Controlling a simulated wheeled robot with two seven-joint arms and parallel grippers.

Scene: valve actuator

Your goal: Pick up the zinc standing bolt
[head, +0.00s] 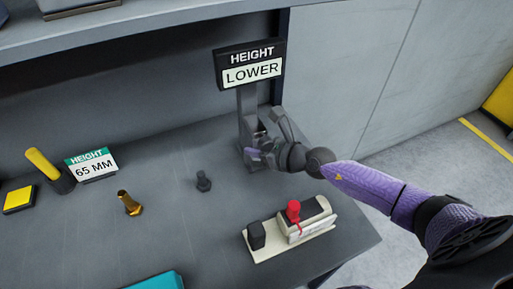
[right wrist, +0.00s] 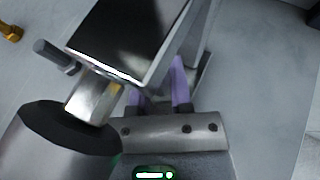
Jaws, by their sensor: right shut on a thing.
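A dark grey bolt (head: 203,181) stands upright on the table, left of the gauge stand; it also shows at upper left in the right wrist view (right wrist: 56,55). I cannot tell from its colour whether it is the zinc one. A brass bolt (head: 129,204) is further left. My right gripper (head: 260,150) is at the grey stand (head: 246,108) under the LOWER sign, away from both bolts. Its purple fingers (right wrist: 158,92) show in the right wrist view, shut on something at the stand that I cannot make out. My left gripper is not in view.
The HEIGHT LOWER sign (head: 249,65) rises above my right gripper. A cream holder (head: 290,243) with a red-topped part stands at the table's front right. A 65 MM card (head: 91,165), yellow-handled tool (head: 42,164) and yellow block (head: 18,199) are at left.

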